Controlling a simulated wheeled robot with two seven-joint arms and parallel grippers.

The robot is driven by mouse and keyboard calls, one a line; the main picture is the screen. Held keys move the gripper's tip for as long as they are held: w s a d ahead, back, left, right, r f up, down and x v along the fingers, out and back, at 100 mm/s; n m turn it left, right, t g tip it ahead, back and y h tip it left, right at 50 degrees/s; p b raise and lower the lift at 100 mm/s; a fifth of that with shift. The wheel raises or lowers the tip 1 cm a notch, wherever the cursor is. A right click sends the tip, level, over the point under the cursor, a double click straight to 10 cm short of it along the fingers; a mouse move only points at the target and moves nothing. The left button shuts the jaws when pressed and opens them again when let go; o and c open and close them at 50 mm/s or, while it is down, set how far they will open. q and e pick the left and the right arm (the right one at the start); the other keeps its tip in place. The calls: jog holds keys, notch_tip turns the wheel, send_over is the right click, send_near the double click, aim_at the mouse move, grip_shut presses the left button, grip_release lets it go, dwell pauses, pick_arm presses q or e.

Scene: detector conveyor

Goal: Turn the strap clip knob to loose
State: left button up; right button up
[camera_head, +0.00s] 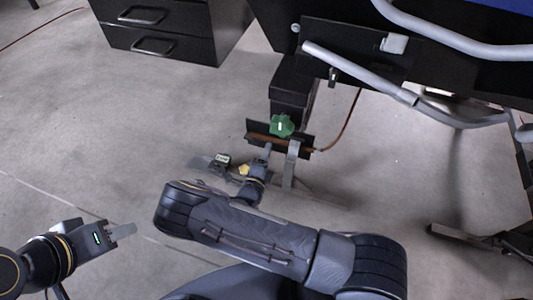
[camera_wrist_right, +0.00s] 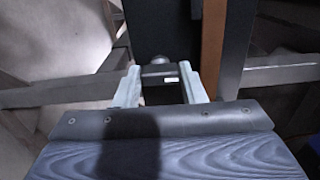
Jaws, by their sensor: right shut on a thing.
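My right gripper (camera_wrist_right: 161,86) is shut on a small dark knob (camera_wrist_right: 158,71) with a short white mark; its two pale fingers stand on either side of the knob. I take this for the strap clip knob. In the head view the right gripper (camera_head: 266,152) is at the black plate (camera_head: 308,140) with the copper strap (camera_head: 262,138), and the gripped knob is hidden there. The strap also runs just right of the fingers in the wrist view (camera_wrist_right: 213,45). My left gripper (camera_head: 121,231) is away at the lower left, apart from everything; its finger gap is unclear.
A green lobed knob (camera_head: 281,126) with a white mark sits just above the strap. A grey bracket (camera_head: 291,165) stands right of my right gripper. Grey tube rails (camera_head: 360,73) hang above right. Black drawers (camera_head: 165,30) stand at the upper left. The left floor is clear.

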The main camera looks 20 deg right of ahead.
jog(key=shift+f+n, duration=0.1)
jog(key=shift+n, duration=0.2)
jog(key=o, duration=1)
jog(key=p+v, duration=0.1)
jog(key=v, duration=0.7)
jog(key=shift+p, duration=0.3)
